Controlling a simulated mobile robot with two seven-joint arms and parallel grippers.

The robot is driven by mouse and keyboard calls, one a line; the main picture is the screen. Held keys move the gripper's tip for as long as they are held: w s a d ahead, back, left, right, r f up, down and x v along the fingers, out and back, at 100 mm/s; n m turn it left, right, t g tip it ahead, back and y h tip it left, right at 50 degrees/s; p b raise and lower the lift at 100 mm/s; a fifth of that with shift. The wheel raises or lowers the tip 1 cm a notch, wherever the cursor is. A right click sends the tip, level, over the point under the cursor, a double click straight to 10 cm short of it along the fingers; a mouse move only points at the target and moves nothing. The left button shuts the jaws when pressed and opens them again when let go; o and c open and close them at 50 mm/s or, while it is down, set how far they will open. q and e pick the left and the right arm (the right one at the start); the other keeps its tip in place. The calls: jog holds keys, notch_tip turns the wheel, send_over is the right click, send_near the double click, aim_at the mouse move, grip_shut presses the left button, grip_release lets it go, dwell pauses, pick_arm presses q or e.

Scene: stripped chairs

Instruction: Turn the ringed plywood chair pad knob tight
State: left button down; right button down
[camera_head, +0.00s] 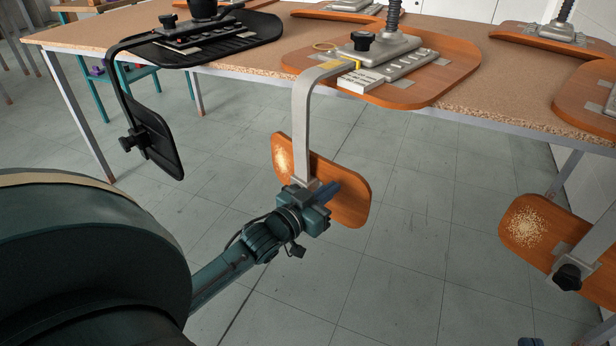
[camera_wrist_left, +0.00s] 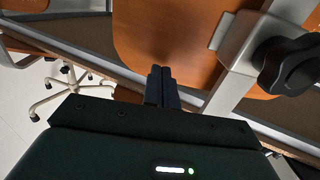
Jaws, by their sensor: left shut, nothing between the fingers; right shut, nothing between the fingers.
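My left gripper (camera_head: 328,193) is in front of this pad and hides the pad knob there. In the left wrist view the black knob (camera_wrist_left: 290,65) is on the bracket at the right, beside the pad (camera_wrist_left: 175,35). The shut, empty left fingers (camera_wrist_left: 161,85) point at the pad, apart from the knob. Only a sliver of my right gripper (camera_head: 530,342) shows at the bottom edge.
A black chair (camera_head: 265,25) with its own hanging pad and knob (camera_head: 133,141) is to the left. Another plywood pad (camera_head: 520,228) with a black knob (camera_head: 567,277) hangs at the right. The table's front edge (camera_head: 490,118) is above the gripper. The floor between the pads is clear.

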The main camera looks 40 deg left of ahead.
pick_arm(q)
jog(key=shift+s+a+p, duration=0.15)
jog(key=shift+s+p, duration=0.55)
jog(key=shift+s, duration=0.6)
jog(key=shift+s+a+p, duration=0.15)
jog(key=shift+s+p, duration=0.5)
jog(key=shift+s, duration=0.6)
